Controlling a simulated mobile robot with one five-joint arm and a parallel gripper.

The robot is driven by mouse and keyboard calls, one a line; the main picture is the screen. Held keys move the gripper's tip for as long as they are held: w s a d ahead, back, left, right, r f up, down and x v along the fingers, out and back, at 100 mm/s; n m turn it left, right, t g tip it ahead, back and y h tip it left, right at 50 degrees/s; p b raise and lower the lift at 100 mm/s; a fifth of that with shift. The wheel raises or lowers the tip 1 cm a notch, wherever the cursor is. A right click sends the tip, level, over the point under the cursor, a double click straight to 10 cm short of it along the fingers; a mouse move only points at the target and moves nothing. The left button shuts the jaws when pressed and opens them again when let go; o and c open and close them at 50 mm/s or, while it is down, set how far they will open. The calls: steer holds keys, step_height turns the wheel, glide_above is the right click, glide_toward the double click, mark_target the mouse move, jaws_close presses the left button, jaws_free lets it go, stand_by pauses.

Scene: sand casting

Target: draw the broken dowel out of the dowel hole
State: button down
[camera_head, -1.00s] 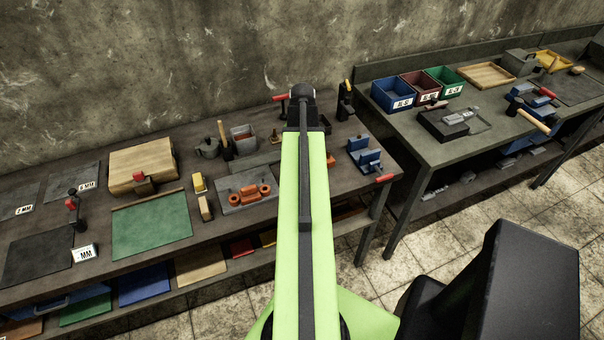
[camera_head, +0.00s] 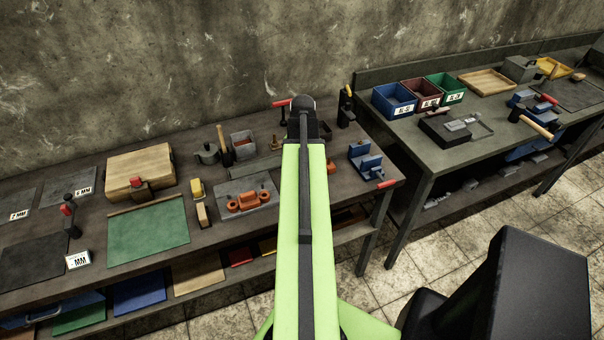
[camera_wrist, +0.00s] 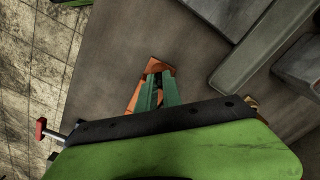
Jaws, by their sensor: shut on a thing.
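In the wrist view my gripper (camera_wrist: 159,92) has its two green fingers close together over an orange block (camera_wrist: 162,65) on the brown bench. The block shows beyond the fingertips and to their left. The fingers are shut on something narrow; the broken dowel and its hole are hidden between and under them. In the head view my own arm covers the gripper. A small part of the orange block (camera_head: 331,167) shows just right of the arm.
A blue vise-like fixture (camera_head: 366,160) with a red handle stands right of the arm near the bench end. A grey plate (camera_head: 262,208) with orange parts lies left of it. Cups and small tools stand behind. A second bench (camera_head: 455,150) with bins is at right.

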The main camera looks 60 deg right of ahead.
step_height(320, 180, up, 5)
steer(key=p, duration=0.5)
steer(key=shift+r, duration=0.2)
steer(key=s+d+r+p, duration=0.1)
steer(key=s+r+p, duration=0.7)
steer(key=s, duration=0.3)
steer(key=shift+s+d+r+p, duration=0.2)
steer(key=shift+s+r+p, duration=0.1)
steer(key=shift+p, duration=0.2)
